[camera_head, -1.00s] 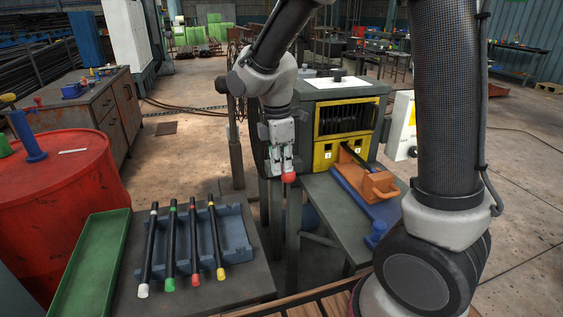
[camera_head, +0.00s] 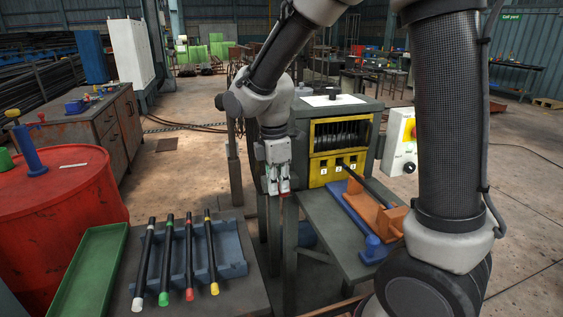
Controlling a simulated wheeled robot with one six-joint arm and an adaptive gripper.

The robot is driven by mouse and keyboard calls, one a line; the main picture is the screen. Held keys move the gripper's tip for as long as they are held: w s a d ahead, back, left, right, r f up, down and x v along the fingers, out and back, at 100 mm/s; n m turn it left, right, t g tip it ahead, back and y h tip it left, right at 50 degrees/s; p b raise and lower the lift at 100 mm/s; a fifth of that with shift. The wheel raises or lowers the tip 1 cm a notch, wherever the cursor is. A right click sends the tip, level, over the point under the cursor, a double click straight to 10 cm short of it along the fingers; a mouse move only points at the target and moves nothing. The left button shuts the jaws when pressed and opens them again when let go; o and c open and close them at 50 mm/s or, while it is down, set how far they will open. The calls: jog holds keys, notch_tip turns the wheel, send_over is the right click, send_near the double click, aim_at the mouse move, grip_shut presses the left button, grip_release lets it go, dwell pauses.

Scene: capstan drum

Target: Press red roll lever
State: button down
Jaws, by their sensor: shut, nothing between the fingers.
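My gripper (camera_head: 279,187) is shut and points down in front of the left front corner of the yellow-faced machine (camera_head: 325,168). A small bit of red (camera_head: 284,195), likely the red roll lever, shows right at my fingertips. The rest of it is hidden behind or under the fingers, and I cannot tell whether they touch it. The machine has dark rollers (camera_head: 340,133) behind its opening and numbered openings below.
A black bar (camera_head: 372,186) runs through an orange block (camera_head: 375,213) on a blue rail towards the machine. Several colour-tipped bars lie on a blue rack (camera_head: 233,262) at lower left, beside a green tray (camera_head: 88,275) and red drum (camera_head: 60,190).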

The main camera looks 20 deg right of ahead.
notch_tip(320, 180, up, 9)
jog(key=s, duration=0.2)
jog(key=shift+s+a, duration=0.2)
jog(key=shift+a, duration=0.15)
jog(key=s+d+r+m+t, duration=0.2)
jog(key=s+d+m, duration=0.6)
jog(key=d+m, duration=0.1)
jog(key=s+d+r+m+t, duration=0.2)
jog(key=s+d+m, duration=0.5)
jog(key=d+m, duration=0.2)
jog(key=shift+s+y, duration=0.35)
jog(key=shift+y, duration=0.05)
dwell(2.0)
